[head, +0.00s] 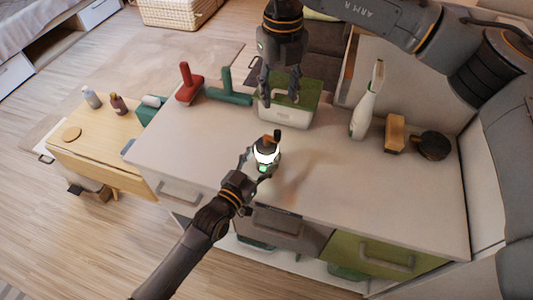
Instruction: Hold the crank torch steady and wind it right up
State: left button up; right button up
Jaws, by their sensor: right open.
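The crank torch (267,151) stands upright near the front middle of the pale counter. It is dark, with a glowing white band, a small green light low on its front, and an orange part and a dark knob on top. My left gripper (261,165) comes from the front, its fingers around the torch's lower body; it looks shut on it. My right gripper (281,98) points down, open and empty, behind the torch and in front of part of the green and white box. The torch's base is partly hidden by the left gripper.
On the counter (400,190) are a red tool (188,86), a green tool (229,94), the green and white box (288,113), a white bottle (364,112), a tan block (394,134) and a dark round item (431,145). The counter right of the torch is clear.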

pick_arm(q)
jog(key=o, duration=0.4)
jog(key=v, duration=1.2)
jog(key=shift+s, duration=0.1)
